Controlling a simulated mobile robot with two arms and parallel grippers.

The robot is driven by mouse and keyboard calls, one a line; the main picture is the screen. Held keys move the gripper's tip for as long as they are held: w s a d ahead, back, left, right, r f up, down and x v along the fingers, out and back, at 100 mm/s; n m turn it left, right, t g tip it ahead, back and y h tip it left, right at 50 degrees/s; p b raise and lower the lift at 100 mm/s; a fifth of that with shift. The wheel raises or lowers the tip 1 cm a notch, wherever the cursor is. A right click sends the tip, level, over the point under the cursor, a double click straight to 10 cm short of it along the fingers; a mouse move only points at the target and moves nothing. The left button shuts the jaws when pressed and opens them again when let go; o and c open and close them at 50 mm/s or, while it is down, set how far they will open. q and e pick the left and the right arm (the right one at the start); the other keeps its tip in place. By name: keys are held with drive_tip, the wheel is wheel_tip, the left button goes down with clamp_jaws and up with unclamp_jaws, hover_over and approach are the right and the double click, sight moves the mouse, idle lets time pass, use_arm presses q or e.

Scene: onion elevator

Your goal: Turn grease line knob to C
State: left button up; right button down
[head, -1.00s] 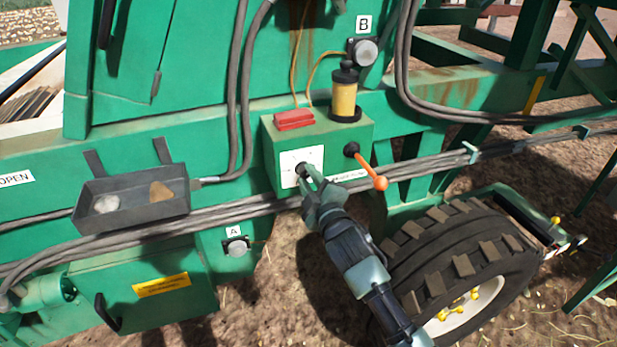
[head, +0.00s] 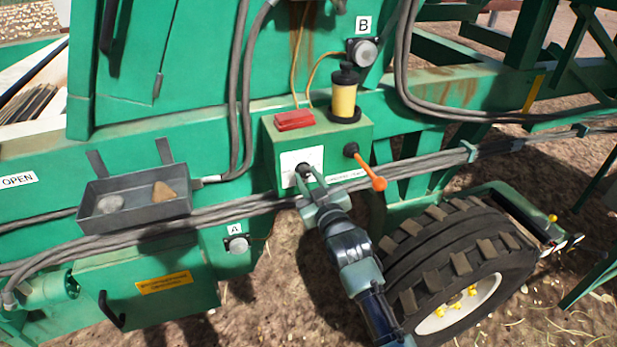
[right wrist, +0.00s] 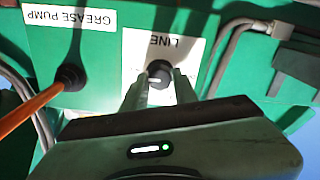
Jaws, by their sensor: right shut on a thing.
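The grease line knob (right wrist: 159,72) is a round dark knob on a white plate marked LINE (right wrist: 190,45) in the right wrist view. In the head view the plate (head: 291,161) is on the front of a green box (head: 335,140), and the knob (head: 303,171) is partly hidden by my fingers. My right gripper (head: 310,178) reaches up from below, shut on the knob. In the right wrist view its two fingers (right wrist: 160,88) are at the knob's two sides. The knob's pointer and the letters around it cannot be read. My left gripper is not in view.
An orange-tipped pump lever (head: 372,172) sticks out close right of my right gripper. Grey hoses (head: 420,165) run just below the box. A grey tray (head: 135,200) with two stones is at left. A large tyre (head: 460,260) stands at lower right.

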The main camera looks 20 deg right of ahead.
drive_tip(key=shift+f+m, duration=0.15)
drive_tip(key=shift+m, duration=0.15)
drive_tip(key=c, duration=1.1)
unclamp_jaws()
drive_tip(key=s+b, duration=0.2)
drive_tip(key=s, duration=0.5)
drive_tip(key=shift+s+d, duration=0.15)
drive_tip(key=shift+s, duration=0.25)
